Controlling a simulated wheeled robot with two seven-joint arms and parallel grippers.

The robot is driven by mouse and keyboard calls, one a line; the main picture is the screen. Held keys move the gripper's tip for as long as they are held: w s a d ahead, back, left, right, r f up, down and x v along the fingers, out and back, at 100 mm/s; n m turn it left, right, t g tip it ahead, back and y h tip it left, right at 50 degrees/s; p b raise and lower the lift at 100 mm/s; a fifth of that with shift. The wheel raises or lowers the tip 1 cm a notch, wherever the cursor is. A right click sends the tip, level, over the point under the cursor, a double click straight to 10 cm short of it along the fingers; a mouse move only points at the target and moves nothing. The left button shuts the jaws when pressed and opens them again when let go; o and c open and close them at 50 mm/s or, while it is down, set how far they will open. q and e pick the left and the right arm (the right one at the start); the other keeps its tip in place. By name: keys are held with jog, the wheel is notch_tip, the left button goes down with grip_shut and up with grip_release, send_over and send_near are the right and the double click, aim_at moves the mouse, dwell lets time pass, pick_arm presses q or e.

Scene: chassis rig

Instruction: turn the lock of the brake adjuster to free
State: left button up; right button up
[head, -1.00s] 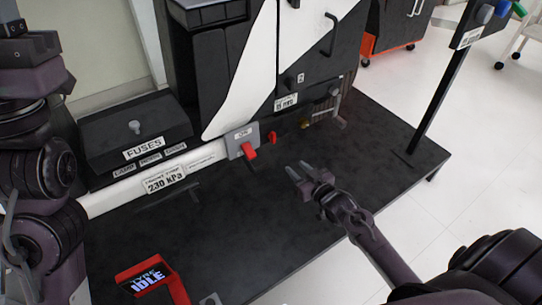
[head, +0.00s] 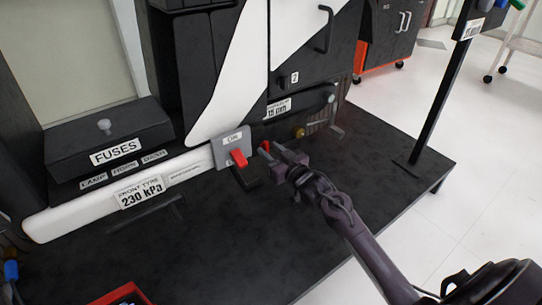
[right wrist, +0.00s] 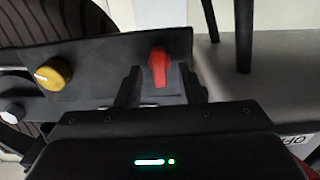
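A small red lock knob (head: 264,146) sits on the dark bar low on the rig, right of a grey box. My right gripper (head: 272,153) is at it in the head view and partly covers it. In the right wrist view the red knob (right wrist: 159,68) stands upright between the two dark fingers of my right gripper (right wrist: 162,78). The fingers are open, one on each side; I cannot tell whether either touches it. A yellow adjuster knob (right wrist: 54,73) is left of it on the same dark plate. My left gripper is not in view.
A grey box (head: 231,141) with a red lever (head: 238,158) is close left of my right gripper. A brass-coloured knob (head: 298,132) and a rounded grey knob (head: 329,97) are to the right. A black post (head: 440,100) stands further right.

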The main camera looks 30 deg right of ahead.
jog(key=shift+w, duration=0.1)
grip_shut()
